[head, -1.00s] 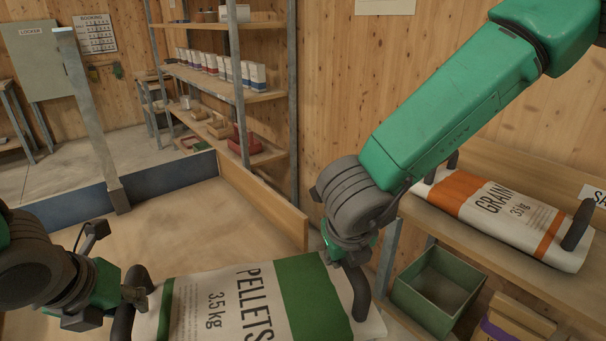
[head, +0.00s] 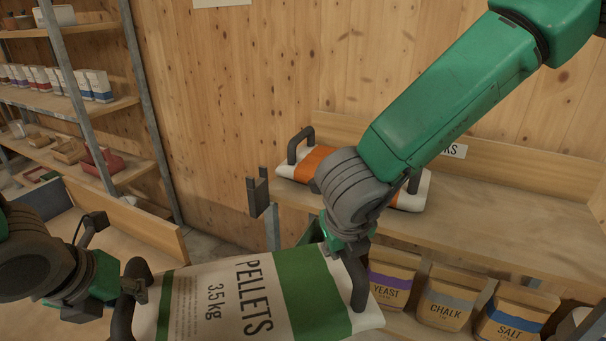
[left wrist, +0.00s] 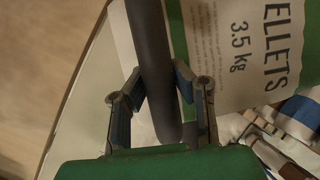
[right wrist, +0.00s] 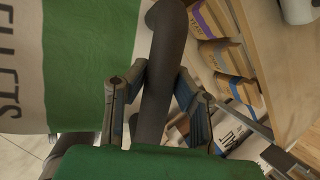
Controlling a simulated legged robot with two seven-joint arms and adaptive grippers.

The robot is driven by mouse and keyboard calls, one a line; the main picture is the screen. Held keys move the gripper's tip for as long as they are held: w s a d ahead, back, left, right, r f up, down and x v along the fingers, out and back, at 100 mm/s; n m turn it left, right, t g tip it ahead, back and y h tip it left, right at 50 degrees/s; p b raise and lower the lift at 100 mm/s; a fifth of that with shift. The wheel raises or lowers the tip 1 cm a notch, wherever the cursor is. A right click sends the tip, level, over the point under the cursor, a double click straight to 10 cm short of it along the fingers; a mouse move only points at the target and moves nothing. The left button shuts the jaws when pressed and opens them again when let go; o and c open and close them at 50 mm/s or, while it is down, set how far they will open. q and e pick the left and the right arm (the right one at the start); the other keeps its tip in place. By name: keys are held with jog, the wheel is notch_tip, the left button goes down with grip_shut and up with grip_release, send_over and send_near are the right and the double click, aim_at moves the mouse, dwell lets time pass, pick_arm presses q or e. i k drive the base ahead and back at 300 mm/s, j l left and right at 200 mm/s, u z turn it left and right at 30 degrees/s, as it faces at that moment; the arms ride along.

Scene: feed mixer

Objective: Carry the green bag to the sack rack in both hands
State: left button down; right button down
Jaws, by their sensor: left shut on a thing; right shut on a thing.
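The green bag (head: 300,285) is white with a broad green band and reads PELLETS 3.5 kg. It hangs in front of me at the bottom of the head view, a dark handle at each end. My left gripper (head: 128,288) is shut on the left handle (left wrist: 152,50). My right gripper (head: 348,250) is shut on the right handle (right wrist: 165,60). The sack rack (head: 510,215) is a wooden shelf unit ahead and to the right, its sign partly hidden by my right arm. An orange-banded bag (head: 310,165) lies on its top, partly covered by my arm.
Yeast (head: 392,280), chalk (head: 447,300) and salt (head: 515,315) bags stand on the rack's lower level. The rack top is bare to the right of the orange-banded bag. A shelf unit (head: 105,105) and a low wooden-sided bin (head: 130,225) are at the left.

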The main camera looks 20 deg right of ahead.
aim_at(518, 223)
jog(key=z, duration=0.85)
